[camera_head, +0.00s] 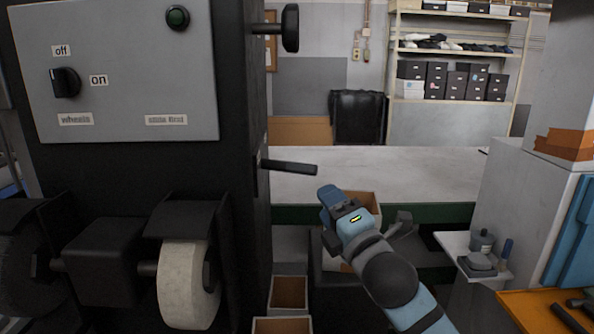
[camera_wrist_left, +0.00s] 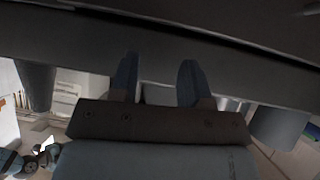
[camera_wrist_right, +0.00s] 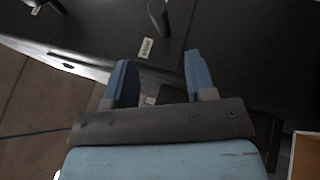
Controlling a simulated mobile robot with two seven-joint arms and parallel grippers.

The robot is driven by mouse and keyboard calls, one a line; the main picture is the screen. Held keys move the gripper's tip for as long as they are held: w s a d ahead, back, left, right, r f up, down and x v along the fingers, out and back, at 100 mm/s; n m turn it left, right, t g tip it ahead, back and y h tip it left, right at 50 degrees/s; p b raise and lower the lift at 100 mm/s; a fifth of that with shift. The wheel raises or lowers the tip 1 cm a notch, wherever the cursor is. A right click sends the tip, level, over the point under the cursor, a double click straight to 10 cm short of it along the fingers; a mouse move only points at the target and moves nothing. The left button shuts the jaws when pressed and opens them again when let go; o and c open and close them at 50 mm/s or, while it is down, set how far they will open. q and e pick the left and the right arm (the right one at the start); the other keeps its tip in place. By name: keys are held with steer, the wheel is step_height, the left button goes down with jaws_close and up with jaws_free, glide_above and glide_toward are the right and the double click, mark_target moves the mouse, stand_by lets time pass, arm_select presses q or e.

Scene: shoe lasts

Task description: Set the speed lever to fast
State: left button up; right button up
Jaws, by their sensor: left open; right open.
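A black lever (camera_head: 289,167) sticks out to the right from the side of the dark machine (camera_head: 262,205). My right gripper (camera_head: 328,197) is below and right of the lever's tip, apart from it, open and empty. In the right wrist view its two blue fingers (camera_wrist_right: 160,78) point at the machine's dark side; a black lever (camera_wrist_right: 157,15) shows beyond them, above a small pale label (camera_wrist_right: 146,47) too blurred to read. My left gripper (camera_wrist_left: 157,82) shows only in the left wrist view, open and empty, facing a dark grey surface.
A pale wheel (camera_head: 187,285) sits below. A worktable (camera_head: 400,165) lies behind my right arm. Open boxes (camera_head: 288,293) stand beside the machine. A grey cabinet (camera_head: 530,190) is at right.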

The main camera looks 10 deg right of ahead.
mark_target(304, 173)
steer(key=p+x, duration=0.1)
steer(key=x, duration=1.1)
steer(key=shift+w, duration=0.2)
jaws_close()
